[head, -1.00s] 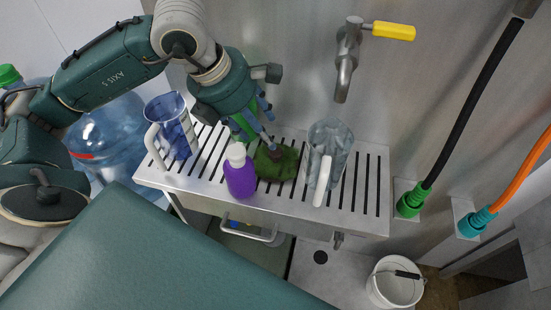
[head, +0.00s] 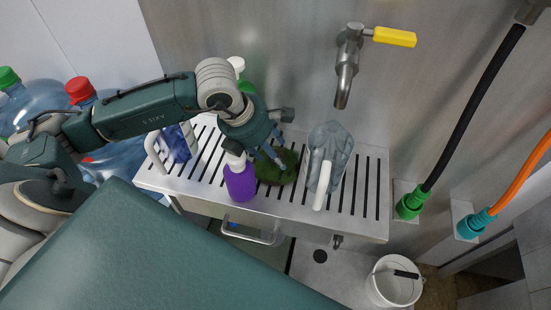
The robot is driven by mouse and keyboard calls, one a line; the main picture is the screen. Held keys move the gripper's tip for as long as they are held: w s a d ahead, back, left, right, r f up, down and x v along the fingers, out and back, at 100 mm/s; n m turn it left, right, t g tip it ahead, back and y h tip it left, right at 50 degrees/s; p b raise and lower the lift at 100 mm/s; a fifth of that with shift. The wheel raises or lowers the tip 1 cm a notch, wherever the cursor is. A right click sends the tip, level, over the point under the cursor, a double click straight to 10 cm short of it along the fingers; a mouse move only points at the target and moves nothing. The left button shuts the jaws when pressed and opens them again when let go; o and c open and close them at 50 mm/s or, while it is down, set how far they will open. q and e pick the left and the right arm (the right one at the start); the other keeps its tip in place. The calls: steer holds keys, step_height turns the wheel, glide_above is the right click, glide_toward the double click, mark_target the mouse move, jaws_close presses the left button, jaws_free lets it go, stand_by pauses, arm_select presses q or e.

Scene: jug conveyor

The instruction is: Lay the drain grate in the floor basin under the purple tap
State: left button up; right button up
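No purple tap and no loose drain grate can be made out. A grey floor area (head: 338,280) with a dark round drain hole (head: 320,257) shows below the slatted shelf; I cannot tell if it is the basin. A small metal spout (head: 338,241) hangs under the shelf's front edge. My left gripper (head: 275,151) is low over the shelf, fingers pointing down at a dark green cloth-like lump (head: 277,170), behind the purple bottle. Whether its fingers are open, or touch the lump, is unclear. My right gripper is not in view.
The slatted metal shelf (head: 210,194) holds a blue jug (head: 177,145), a purple bottle (head: 240,183) and a clear jug (head: 330,150). A yellow-handled tap (head: 347,65) is above. A white bucket (head: 393,283) stands lower right. Large water bottles (head: 112,155) stand left.

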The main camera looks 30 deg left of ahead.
arm_select(q)
steer(key=shift+w+d+f, duration=0.2)
steer(key=shift+f, duration=0.35)
jaws_close()
steer(key=shift+r, duration=0.1)
steer(key=shift+w+r, duration=0.1)
